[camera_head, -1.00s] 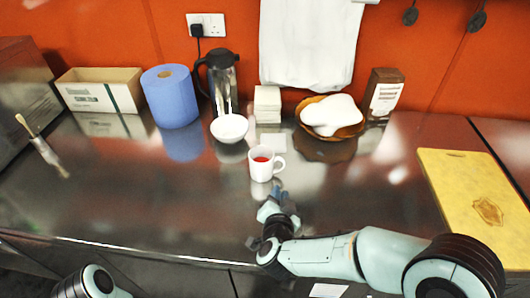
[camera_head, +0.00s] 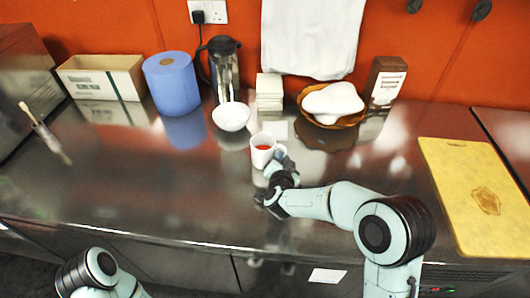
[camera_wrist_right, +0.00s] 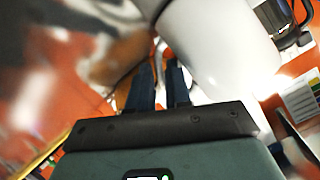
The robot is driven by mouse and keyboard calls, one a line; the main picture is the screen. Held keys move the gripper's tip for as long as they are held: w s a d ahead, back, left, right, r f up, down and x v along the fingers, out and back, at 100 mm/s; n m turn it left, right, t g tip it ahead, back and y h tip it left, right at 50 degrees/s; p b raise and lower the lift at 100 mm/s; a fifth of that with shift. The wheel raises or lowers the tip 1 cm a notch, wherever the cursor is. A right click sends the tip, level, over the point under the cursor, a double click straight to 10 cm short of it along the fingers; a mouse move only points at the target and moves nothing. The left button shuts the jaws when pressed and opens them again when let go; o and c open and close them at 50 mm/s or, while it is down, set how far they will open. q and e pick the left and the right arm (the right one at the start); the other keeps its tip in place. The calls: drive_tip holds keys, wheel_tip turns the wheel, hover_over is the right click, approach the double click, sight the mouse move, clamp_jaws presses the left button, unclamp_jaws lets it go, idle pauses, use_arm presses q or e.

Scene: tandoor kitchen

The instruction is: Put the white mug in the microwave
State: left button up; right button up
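The white mug (camera_head: 262,152) stands upright on the steel counter, right of the white bowl, with something orange-red inside. Its handle side faces my right gripper (camera_head: 279,166), which is low beside the mug's right front. In the right wrist view the mug's white wall (camera_wrist_right: 225,45) fills the upper middle, close to the right finger. The two dark fingers of the right gripper (camera_wrist_right: 160,82) show close together with a narrow gap.
Behind the mug stand a white bowl (camera_head: 231,117), a flask (camera_head: 224,70), a blue paper roll (camera_head: 172,85), white blocks (camera_head: 269,88) and a basket (camera_head: 306,97). A yellow board (camera_head: 470,195) lies right. The counter's left front is clear.

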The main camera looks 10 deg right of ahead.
drive_tip(key=shift+w, duration=0.25)
drive_tip(key=shift+s, duration=0.1)
clamp_jaws()
idle(1.2)
